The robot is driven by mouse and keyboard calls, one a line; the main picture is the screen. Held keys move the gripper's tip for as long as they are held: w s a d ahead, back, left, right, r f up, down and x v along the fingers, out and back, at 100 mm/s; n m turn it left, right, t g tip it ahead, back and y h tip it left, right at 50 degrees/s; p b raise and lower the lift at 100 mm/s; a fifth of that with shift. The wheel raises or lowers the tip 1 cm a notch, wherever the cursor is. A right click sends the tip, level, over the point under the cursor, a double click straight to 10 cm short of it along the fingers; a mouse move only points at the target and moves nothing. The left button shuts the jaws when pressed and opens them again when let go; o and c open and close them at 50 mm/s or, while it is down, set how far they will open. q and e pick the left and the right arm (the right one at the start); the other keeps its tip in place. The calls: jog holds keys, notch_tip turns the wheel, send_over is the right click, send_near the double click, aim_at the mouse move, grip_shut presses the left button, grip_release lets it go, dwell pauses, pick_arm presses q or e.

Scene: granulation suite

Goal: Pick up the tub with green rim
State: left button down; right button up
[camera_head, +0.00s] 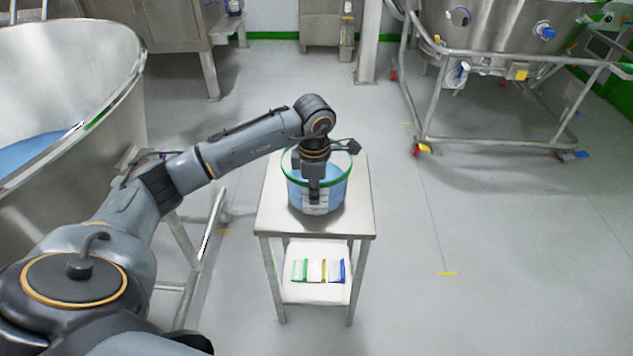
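The tub with green rim (334,192) stands on the top of a small steel table (277,219). It is see-through with blue content and a white label on its front. My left arm reaches in from the left, and my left gripper (314,197) points down at the tub's near side. Its fingers overlap the tub's front wall in the picture. I cannot tell whether they are shut on the wall or only in front of it. My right gripper is not in view.
A lower shelf (316,292) of the table holds green, white and blue packets. A large steel vessel (120,103) with blue content stands at the left. A wheeled steel frame (423,110) with a vessel stands at the back right. The floor (500,270) right of the table is clear.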

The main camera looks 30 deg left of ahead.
pick_arm(q)
jog(key=shift+w+r, duration=0.1)
jog(key=shift+r, duration=0.1)
jog(key=shift+r, duration=0.25)
jog(key=s+d+r, duration=0.5)
jog(key=s+r, duration=0.7)
jog(key=s, duration=0.1)
jog(key=shift+d+r+p, duration=0.15)
jog(key=shift+p, duration=0.3)
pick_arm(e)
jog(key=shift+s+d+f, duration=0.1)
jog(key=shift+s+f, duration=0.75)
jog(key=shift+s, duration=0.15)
